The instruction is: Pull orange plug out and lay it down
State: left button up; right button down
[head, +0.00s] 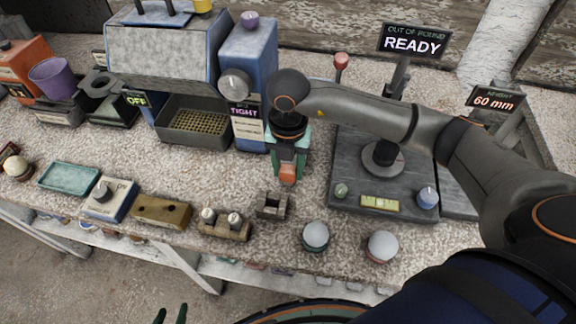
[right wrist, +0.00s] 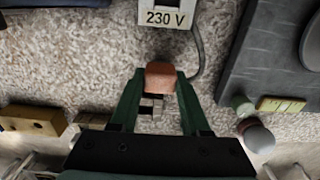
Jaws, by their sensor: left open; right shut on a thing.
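The orange plug (head: 288,172) is between the fingertips of my right gripper (head: 287,165), which is shut on it, over the worktop. The plug (right wrist: 160,76) also shows between the green fingers of my right gripper (right wrist: 160,84) in the right wrist view. A pale box marked 230 V (right wrist: 167,18) stands beyond it with a dark cable at its right. Speckled worktop shows between plug and box. I cannot tell how high the plug is. My left gripper (head: 171,315) is open and empty at the bottom edge in the head view.
A small slotted grey block (head: 272,206) stands just in front of the plug. Two pale spheres (head: 315,235) (head: 382,245) sit near the front edge. A dark gauge base (head: 345,175) is to the right, a blue-grey machine (head: 165,50) behind left. Some worktop (head: 215,180) left of the plug is bare.

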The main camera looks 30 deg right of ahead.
jog(key=shift+f, duration=0.15)
jog(key=shift+c, duration=1.5)
grip_release()
jog(key=shift+r+p, duration=1.45)
jog(key=shift+r, duration=0.65)
jog(key=shift+f, duration=0.1)
